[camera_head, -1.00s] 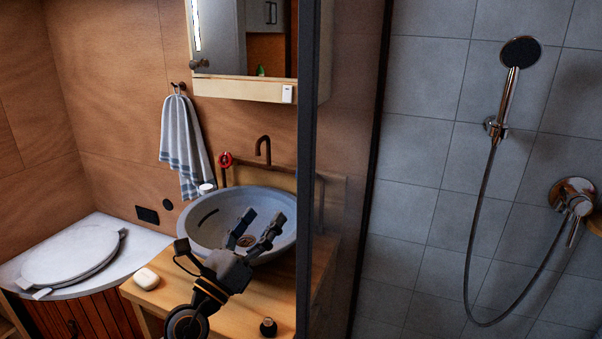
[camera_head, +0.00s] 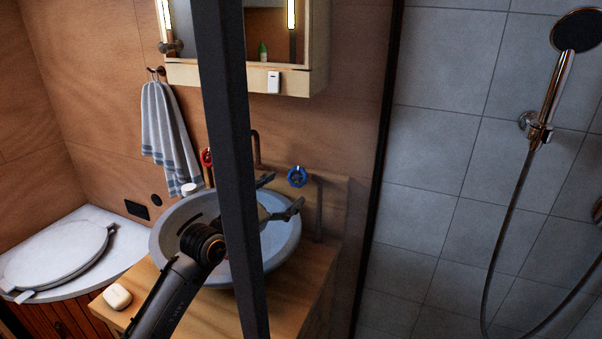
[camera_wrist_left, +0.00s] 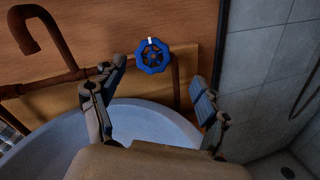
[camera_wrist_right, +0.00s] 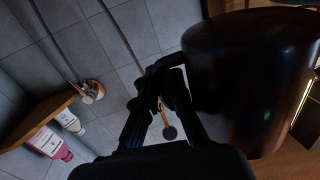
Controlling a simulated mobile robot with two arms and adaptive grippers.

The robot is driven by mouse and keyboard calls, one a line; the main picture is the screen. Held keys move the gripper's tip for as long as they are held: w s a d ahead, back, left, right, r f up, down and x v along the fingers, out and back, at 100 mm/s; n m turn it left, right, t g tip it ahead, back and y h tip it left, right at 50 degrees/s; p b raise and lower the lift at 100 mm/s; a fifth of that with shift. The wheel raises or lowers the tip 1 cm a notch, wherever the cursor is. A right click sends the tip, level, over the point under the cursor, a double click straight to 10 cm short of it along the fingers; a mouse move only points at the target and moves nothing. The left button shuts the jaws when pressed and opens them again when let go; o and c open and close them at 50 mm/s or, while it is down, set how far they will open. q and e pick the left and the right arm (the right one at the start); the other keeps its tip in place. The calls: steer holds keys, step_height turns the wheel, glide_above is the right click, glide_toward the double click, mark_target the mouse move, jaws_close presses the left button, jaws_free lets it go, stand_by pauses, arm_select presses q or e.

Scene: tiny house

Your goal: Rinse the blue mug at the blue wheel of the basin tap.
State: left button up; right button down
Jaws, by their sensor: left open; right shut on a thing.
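The blue wheel (camera_head: 297,177) is on the tap pipe behind the right side of the basin (camera_head: 283,247). It also shows in the left wrist view (camera_wrist_left: 152,56), between and beyond my fingers. My left gripper (camera_head: 285,192) is open and empty over the basin, just short of the wheel; a dark post hides part of it. In the right wrist view my right gripper (camera_wrist_right: 160,95) is shut beside a large dark rounded vessel (camera_wrist_right: 250,85), apparently the mug held at its handle. Shade hides its blue colour. My right gripper is outside the head view.
A dark upright post (camera_head: 232,170) stands in front of the basin, close to my left arm. The red wheel (camera_head: 207,157) and spout (camera_head: 256,147) are at the back. Soap (camera_head: 117,296) lies on the counter. Tiled shower wall (camera_head: 440,180) is at right.

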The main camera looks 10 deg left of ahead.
steer(key=shift+s+a+r, duration=0.45)
steer(key=shift+a+r, duration=0.15)
steer(key=shift+a, duration=0.25)
arm_select(q)
steer(key=x, duration=0.4)
steer(key=a+x, duration=0.1)
steer(key=x, duration=0.1)
steer(key=shift+w+d, duration=0.15)
steer(key=shift+w, duration=0.35)
arm_select(e)
steer(key=shift+w+d+f, duration=0.15)
steer(key=shift+d+f, duration=0.05)
steer(key=shift+d, duration=0.05)
arm_select(q)
steer(key=shift+w+d+r, duration=0.1)
steer(key=shift+w+d, duration=0.05)
steer(key=shift+w, duration=0.45)
arm_select(e)
steer(key=shift+a, duration=0.2)
